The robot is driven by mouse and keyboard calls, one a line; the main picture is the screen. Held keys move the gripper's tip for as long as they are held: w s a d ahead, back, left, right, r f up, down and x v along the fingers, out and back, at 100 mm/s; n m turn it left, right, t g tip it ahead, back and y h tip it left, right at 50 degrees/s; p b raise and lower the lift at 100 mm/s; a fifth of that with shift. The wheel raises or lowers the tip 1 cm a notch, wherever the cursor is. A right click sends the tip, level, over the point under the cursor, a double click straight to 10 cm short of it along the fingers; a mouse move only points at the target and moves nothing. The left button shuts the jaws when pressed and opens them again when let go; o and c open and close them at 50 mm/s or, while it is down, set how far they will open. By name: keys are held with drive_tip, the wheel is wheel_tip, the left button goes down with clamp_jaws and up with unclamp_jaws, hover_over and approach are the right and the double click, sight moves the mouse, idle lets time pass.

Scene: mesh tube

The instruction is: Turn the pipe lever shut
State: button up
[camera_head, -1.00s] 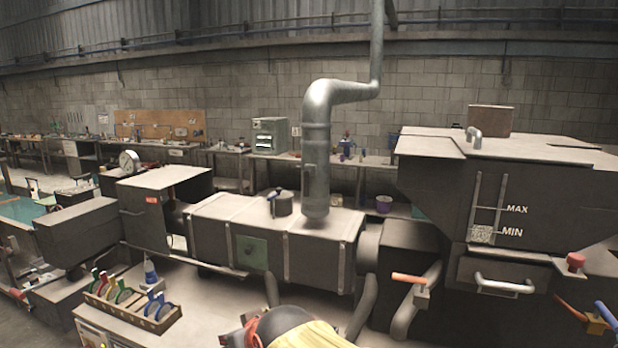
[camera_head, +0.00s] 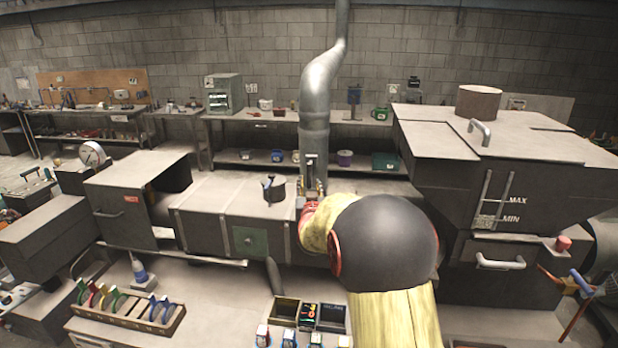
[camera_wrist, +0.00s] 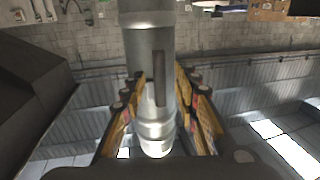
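A grey metal pipe (camera_head: 316,100) rises from the long dark machine. In the wrist view, the pipe (camera_wrist: 151,40) runs down the middle with a dark, narrow, upright bar (camera_wrist: 159,78) on its face, which looks like the lever. The bar also shows in the head view (camera_head: 311,164). My gripper (camera_head: 311,187) is in front of the lower pipe. In the wrist view, its yellow-sided fingers (camera_wrist: 163,82) stand apart on either side of the bar, with nothing visibly clamped. Contact with the pipe cannot be told.
My arm covers the machine's right part. A lidded pot (camera_head: 274,190) sits left of the pipe. A large tank (camera_head: 455,150) with MAX and MIN marks stands right. A blue-handled lever (camera_head: 581,282) is at far right.

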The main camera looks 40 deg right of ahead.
sight(309, 180)
drive_tip(key=shift+x, duration=2.25)
drive_tip(key=shift+s, duration=0.1)
drive_tip(key=c, duration=0.3)
clamp_jaws()
